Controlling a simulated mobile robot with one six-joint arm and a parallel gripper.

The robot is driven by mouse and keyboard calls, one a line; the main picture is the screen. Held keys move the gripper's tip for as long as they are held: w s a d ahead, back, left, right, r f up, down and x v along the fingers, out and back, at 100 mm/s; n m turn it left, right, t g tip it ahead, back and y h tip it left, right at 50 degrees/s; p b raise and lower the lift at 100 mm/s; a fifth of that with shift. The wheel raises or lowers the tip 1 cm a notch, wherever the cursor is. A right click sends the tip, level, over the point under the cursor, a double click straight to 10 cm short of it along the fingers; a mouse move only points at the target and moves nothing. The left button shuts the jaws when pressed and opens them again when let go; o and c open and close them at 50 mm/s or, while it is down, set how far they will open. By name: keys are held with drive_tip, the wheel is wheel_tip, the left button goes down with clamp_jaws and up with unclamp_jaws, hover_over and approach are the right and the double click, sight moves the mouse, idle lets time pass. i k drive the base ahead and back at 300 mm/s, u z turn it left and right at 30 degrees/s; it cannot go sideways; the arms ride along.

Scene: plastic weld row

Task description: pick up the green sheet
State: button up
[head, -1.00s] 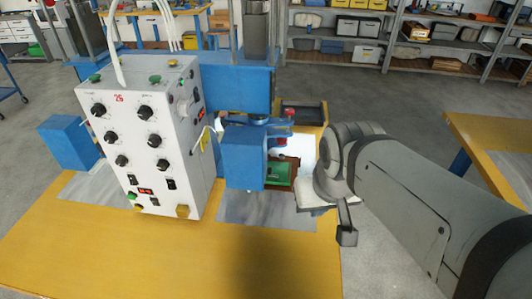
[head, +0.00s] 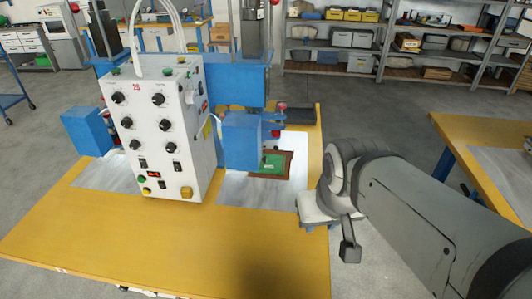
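The green sheet (head: 271,164) lies flat in a brown frame (head: 255,172) on the pale plate beside the blue welding head. Its left part is hidden behind the blue block (head: 242,140). My gripper (head: 346,248) is at the end of the grey arm, right of the sheet, by the right edge of the yellow table. It is apart from the sheet. Only part of it shows, with a dark finger-like piece hanging low, so its opening cannot be made out.
A white control box (head: 160,135) with knobs stands left of the blue press. A dark tray (head: 300,115) sits behind the sheet. The front of the yellow table (head: 170,240) is clear. Another yellow table (head: 470,135) stands at right.

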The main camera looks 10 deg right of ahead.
sight(275, 165)
drive_tip(key=z, duration=2.05)
drive_tip(key=i, duration=2.25)
drive_tip(key=u, duration=1.5)
drive_tip(key=k, duration=0.1)
drive_tip(key=u, duration=2.35)
drive_tip(key=i, duration=0.85)
